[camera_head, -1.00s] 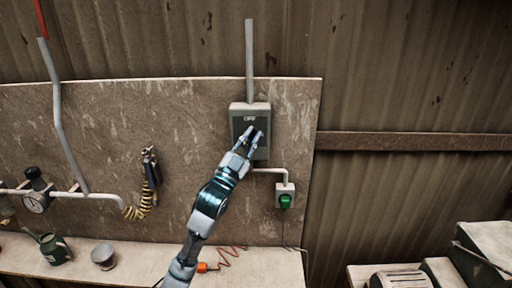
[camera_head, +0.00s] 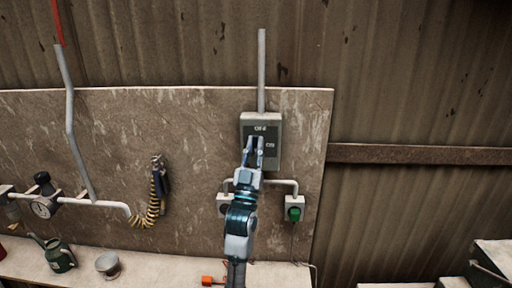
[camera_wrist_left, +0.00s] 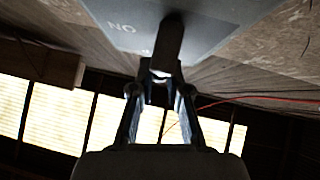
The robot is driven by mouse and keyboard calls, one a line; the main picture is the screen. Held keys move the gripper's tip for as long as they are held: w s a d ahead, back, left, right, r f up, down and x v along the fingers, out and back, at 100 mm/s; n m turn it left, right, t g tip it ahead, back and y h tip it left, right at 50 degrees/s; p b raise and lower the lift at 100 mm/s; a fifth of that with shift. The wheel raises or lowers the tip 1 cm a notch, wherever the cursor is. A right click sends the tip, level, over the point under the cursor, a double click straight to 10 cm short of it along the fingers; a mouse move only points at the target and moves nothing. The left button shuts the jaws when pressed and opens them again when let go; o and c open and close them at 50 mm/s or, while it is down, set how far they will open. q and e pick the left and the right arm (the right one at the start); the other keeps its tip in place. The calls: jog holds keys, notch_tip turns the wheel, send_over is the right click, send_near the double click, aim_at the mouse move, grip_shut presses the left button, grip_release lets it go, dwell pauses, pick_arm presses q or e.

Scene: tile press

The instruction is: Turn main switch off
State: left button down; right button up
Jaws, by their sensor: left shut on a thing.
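The main switch is a grey box (camera_head: 275,122) on the wall board, with "OFF" at the top of its dark face and "ON" at the right. My left gripper (camera_head: 255,150) is in front of the face, left of the "ON" mark, and covers much of the handle. In the left wrist view the dark switch handle (camera_wrist_left: 168,42) sticks out from the grey face, and my left gripper (camera_wrist_left: 160,72) is shut on its end. The handle's exact angle is hard to tell. My right gripper is not in view.
A conduit (camera_head: 262,70) runs up from the box. A small box with a green switch (camera_head: 293,213) hangs below right. A gauge (camera_head: 42,207) on a pipe and a coiled hose (camera_head: 152,208) are at the left. A green can (camera_head: 60,255) and a cup (camera_head: 109,264) stand on the bench.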

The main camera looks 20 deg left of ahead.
pick_arm(q)
jog(key=shift+w+f, duration=0.15)
jog(key=shift+f, duration=0.05)
jog(key=c, duration=1.2)
grip_release()
jog(key=shift+o, duration=0.2)
jog(key=a+v, duration=0.1)
jog(key=v, duration=1)
jog(key=shift+s+d+f, duration=0.2)
jog(key=shift+d+f, duration=0.25)
jog(key=shift+d, duration=0.05)
